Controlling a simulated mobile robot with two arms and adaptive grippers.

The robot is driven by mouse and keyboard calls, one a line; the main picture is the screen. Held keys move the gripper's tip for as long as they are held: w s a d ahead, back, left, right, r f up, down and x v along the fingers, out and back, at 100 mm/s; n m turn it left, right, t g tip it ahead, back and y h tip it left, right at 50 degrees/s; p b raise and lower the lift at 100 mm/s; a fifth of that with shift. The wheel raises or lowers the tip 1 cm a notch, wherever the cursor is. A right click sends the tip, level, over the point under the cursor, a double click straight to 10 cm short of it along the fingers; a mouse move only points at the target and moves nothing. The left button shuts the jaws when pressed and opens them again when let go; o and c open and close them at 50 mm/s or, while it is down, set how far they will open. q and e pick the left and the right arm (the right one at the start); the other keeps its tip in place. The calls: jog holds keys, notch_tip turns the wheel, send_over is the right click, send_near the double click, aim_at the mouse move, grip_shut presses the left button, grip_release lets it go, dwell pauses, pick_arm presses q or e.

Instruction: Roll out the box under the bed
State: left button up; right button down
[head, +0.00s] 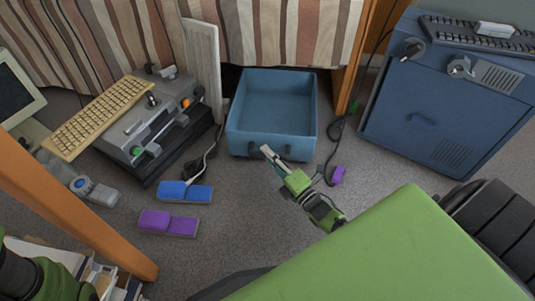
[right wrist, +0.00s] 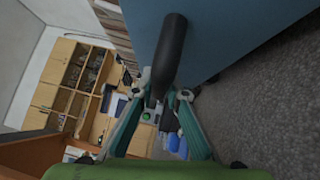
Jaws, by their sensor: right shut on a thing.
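The blue open-topped box (head: 238,139) stands on the carpet at the edge of the bed, its back end close to the striped bedcover (head: 270,30). It looks empty inside. A dark handle sits low on its front face. My right gripper (head: 268,153) is at that front face, shut on the handle. In the right wrist view the black handle (right wrist: 170,48) runs down from the blue box wall (right wrist: 215,35) between the fingers of the right gripper (right wrist: 160,98). Only a green and dark part of my left arm shows at the lower left; its gripper is out of view.
A grey console (head: 150,135) with a yellowed keyboard (head: 100,115) is left of the box. Blue (head: 185,191) and purple (head: 168,222) blocks lie on the carpet in front. A blue cabinet (head: 430,110) stands right. A cable (head: 335,140) and a small purple piece (head: 338,174) lie between.

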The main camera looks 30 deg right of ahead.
jog(key=c, duration=2)
grip_release()
jog(key=shift+s, duration=0.1)
jog(key=s, duration=0.4)
jog(key=s+d+f, duration=0.1)
jog(key=s, duration=0.6)
jog(key=shift+s+d+f, duration=0.3)
jog(key=shift+s+d, duration=0.05)
jog(key=shift+d, duration=0.05)
